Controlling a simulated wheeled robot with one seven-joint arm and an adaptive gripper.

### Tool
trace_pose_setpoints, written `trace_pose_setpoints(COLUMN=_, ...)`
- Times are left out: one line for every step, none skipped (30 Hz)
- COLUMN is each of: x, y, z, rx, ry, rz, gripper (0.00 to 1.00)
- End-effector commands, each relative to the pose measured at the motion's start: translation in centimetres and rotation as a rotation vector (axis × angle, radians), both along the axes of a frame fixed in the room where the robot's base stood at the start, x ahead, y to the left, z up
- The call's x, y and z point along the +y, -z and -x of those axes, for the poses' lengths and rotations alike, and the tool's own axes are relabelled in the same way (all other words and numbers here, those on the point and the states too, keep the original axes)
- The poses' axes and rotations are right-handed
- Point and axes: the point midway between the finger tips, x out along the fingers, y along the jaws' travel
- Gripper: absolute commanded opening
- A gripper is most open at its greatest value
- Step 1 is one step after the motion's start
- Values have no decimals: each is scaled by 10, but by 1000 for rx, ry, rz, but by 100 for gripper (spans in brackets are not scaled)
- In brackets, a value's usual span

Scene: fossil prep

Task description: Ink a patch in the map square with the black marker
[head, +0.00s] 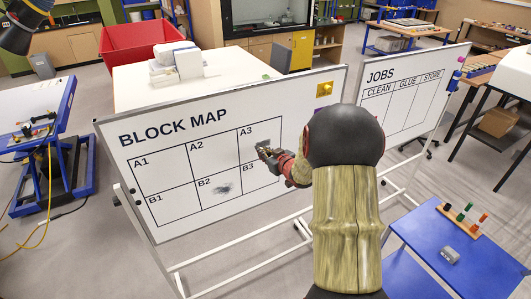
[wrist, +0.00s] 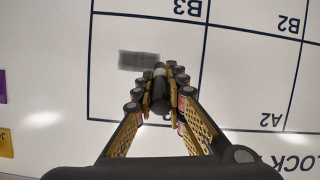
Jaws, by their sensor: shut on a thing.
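The block map whiteboard (head: 170,215) has squares A1 to A3 above B1 to B3. My gripper (head: 266,152) is in front of square A3, near its lower right. In the wrist view my gripper (wrist: 161,80) is shut on the black marker (wrist: 160,92), a dark cylinder pointing at the board. Whether its tip touches the board I cannot tell. A grey rectangular patch (wrist: 138,60) lies inside A3, just beside the fingertips. In the head view a dark smudge (head: 222,189) is in square B2. My gripper and arm hide part of A3 and B3.
A blue table (head: 478,266) at lower right carries a marker rack (head: 461,222) with coloured markers and a grey block (head: 450,254). A jobs board (head: 410,110) stands to the right. A yellow piece (head: 324,89) is on the map board's upper right. A white table (head: 135,86) stands behind.

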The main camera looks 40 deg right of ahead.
Motion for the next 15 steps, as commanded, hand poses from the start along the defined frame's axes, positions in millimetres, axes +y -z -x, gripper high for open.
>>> trace_pose_setpoints(x=0, y=0, z=1, rx=0, ry=0, rz=0, gripper=0)
trace_pose_setpoints(x=0, y=0, z=1, rx=0, ry=0, rz=0, gripper=0)
trace_pose_setpoints(x=0, y=0, z=4, rx=1, ry=1, rz=0, gripper=0)
trace_pose_setpoints(x=1, y=0, z=6, rx=1, ry=1, rz=-1, gripper=0)
trace_pose_setpoints(x=1, y=0, z=8, rx=2, ry=2, rz=-1, gripper=0)
trace_pose_setpoints(x=2, y=0, z=12, rx=2, ry=2, rz=-1, gripper=0)
trace_pose_setpoints(x=2, y=0, z=15, rx=1, ry=1, rz=-1, gripper=0)
trace_pose_setpoints(x=3, y=0, z=17, rx=1, ry=1, rz=-1, gripper=0)
trace_pose_setpoints(x=4, y=0, z=21, rx=1, ry=1, rz=-1, gripper=0)
trace_pose_setpoints(x=5, y=0, z=23, rx=0, ry=2, rz=-2, gripper=0)
trace_pose_setpoints(x=5, y=0, z=26, rx=0, ry=2, rz=-2, gripper=0)
trace_pose_setpoints(x=6, y=0, z=29, rx=0, ry=2, rz=-2, gripper=0)
trace_pose_setpoints(x=7, y=0, z=32, rx=0, ry=2, rz=-2, gripper=0)
trace_pose_setpoints(x=7, y=0, z=35, rx=1, ry=3, rz=-1, gripper=0)
trace_pose_setpoints(x=8, y=0, z=39, rx=1, ry=2, rz=0, gripper=0)
